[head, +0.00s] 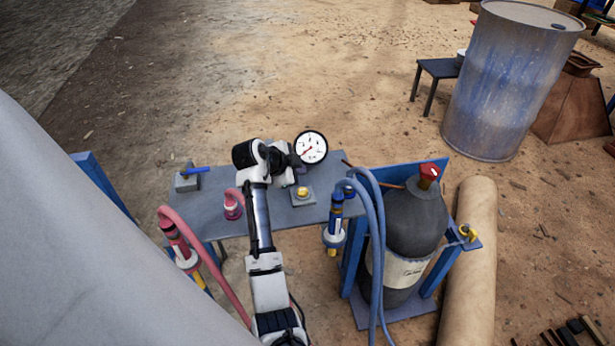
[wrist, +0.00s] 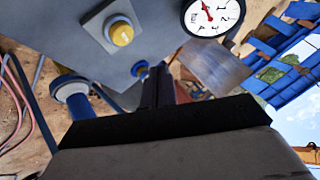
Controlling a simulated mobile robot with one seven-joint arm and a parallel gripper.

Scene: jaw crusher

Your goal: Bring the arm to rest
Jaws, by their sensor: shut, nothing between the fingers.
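My arm stretches forward in the head view, its white and black links over the grey metal bench (head: 325,208). My gripper (head: 297,163) is at the end of it, just left of the round white gauge, and partly hidden by the wrist. In the wrist view my gripper (wrist: 165,88) shows as dark fingers, shut with nothing between them. The gauge (head: 311,147) has a red needle and also shows at the top of the wrist view (wrist: 212,14). I cannot tell whether the fingers touch anything.
A yellow button on a grey box (head: 302,195), a blue-handled part (head: 190,178) and a red fitting (head: 233,206) are on the bench. Hoses and a dark gas cylinder (head: 411,232) stand at right. A blue drum (head: 508,80) stands behind on open dirt.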

